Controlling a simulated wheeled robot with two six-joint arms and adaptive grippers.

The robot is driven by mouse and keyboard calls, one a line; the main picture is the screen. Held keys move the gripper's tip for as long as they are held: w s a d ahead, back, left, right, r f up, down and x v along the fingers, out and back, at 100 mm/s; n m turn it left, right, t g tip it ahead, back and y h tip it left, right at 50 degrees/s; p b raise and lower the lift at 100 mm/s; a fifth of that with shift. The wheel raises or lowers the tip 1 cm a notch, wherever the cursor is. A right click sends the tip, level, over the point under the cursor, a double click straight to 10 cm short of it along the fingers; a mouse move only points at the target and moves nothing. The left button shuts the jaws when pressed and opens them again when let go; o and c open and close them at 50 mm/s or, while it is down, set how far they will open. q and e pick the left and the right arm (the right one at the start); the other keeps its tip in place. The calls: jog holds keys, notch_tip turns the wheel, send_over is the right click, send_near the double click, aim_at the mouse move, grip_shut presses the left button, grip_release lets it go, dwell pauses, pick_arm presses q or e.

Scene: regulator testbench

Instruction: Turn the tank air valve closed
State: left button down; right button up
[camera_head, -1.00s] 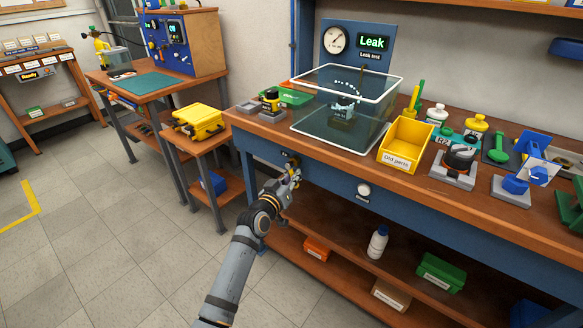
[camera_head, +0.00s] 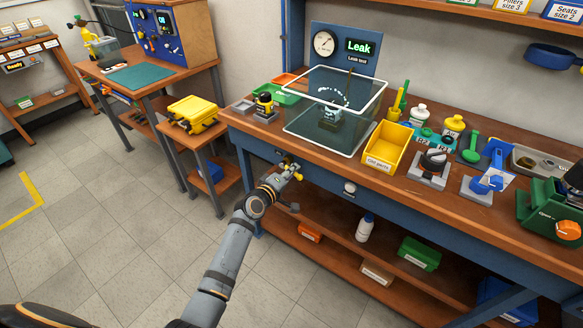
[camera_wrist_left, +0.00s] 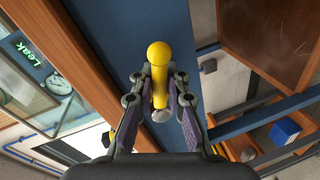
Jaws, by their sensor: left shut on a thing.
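The tank air valve has a yellow lever handle (camera_head: 296,167) on the blue front of the bench, below the water tank (camera_head: 345,142). In the left wrist view the lever (camera_wrist_left: 159,75) is a yellow bar with a rounded end, lying between the fingers. My left gripper (camera_head: 289,171) is at the bench front and shut on this lever; its fingers also show in the left wrist view (camera_wrist_left: 160,100), one on each side. The valve's body is mostly hidden behind the gripper. My right gripper is not in view.
A round white knob (camera_head: 349,188) sits on the bench front to the right. A side table with a yellow case (camera_head: 193,113) stands left. The floor in front is clear.

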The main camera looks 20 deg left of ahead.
pick_arm(q)
jog(key=shift+s+r+n+g+h+p, duration=0.1)
jog(key=shift+r+n+g+h+p, duration=0.1)
jog(key=shift+n+p, duration=0.35)
jog(key=shift+s+r+n+g+h+p, duration=0.1)
jog(key=shift+n+h+p, duration=0.15)
jog(key=shift+n, duration=0.5)
jog(key=c, duration=1.7)
grip_release()
jog(key=o, duration=0.4)
jog(key=shift+r, duration=0.2)
jog(key=shift+c, duration=0.2)
jog(key=v, duration=1.2)
jog(key=shift+f, duration=0.1)
